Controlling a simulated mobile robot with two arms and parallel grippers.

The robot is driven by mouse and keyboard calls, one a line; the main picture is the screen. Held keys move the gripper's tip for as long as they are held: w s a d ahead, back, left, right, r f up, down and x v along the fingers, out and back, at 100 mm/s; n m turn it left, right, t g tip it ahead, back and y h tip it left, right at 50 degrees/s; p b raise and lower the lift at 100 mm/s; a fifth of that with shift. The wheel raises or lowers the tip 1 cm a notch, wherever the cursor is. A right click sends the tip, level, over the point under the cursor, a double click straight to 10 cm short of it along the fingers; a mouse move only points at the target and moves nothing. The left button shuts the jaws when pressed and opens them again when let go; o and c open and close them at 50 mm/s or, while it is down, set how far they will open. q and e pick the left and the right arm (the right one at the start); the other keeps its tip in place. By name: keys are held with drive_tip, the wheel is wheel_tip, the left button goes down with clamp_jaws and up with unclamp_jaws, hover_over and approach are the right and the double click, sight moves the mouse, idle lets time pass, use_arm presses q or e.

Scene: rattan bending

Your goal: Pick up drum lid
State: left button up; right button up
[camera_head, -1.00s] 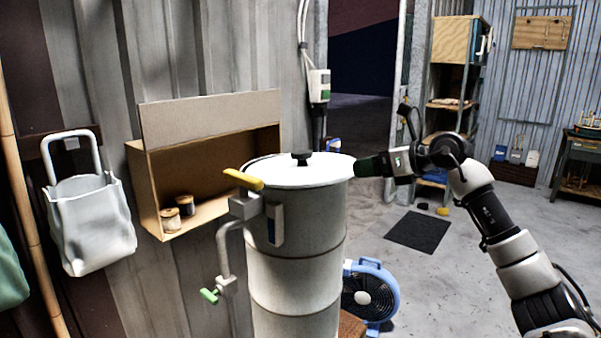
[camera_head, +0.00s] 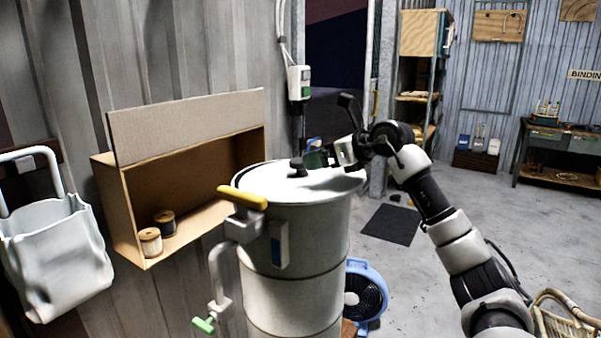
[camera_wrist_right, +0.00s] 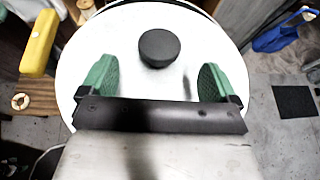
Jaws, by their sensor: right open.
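The drum lid (camera_head: 280,180) is a pale round disc lying on top of the tall grey drum (camera_head: 295,270). It has a black knob (camera_head: 297,167) at its middle. In the right wrist view the lid (camera_wrist_right: 130,35) fills the centre, with the black knob (camera_wrist_right: 159,48) ahead of and between the fingers. My right gripper (camera_wrist_right: 160,78) is open, with green finger pads apart and nothing between them. In the head view my right gripper (camera_head: 318,160) is over the lid's right part, close beside the knob. My left gripper is not in view.
A yellow handle (camera_head: 242,197) sticks out at the drum's front left rim. An open cardboard box (camera_head: 190,175) with thread spools is on the wall at left, beside a white bag (camera_head: 55,250).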

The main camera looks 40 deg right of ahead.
sight(300, 160)
drive_tip(key=shift+w+a+f, duration=0.1)
drive_tip(key=shift+w, duration=0.35)
drive_tip(key=shift+w+a+f, duration=0.1)
drive_tip(key=shift+w+f, duration=0.1)
drive_tip(key=shift+w, duration=0.15)
drive_tip(key=p+x, duration=0.2)
drive_tip(key=x, duration=0.2)
drive_tip(key=shift+w+p, duration=0.15)
drive_tip(key=shift+p, duration=0.25)
drive_tip(key=shift+w+f, duration=0.35)
drive_tip(key=shift+w, duration=0.1)
drive_tip(key=shift+s, duration=0.1)
drive_tip(key=shift+c, duration=1.2)
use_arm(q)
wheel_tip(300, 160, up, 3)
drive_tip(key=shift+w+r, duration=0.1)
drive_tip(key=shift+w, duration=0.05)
use_arm(e)
drive_tip(key=shift+r, duration=0.1)
drive_tip(key=c, duration=1.2)
drive_tip(key=shift+o, duration=0.2)
drive_tip(key=shift+r, duration=0.1)
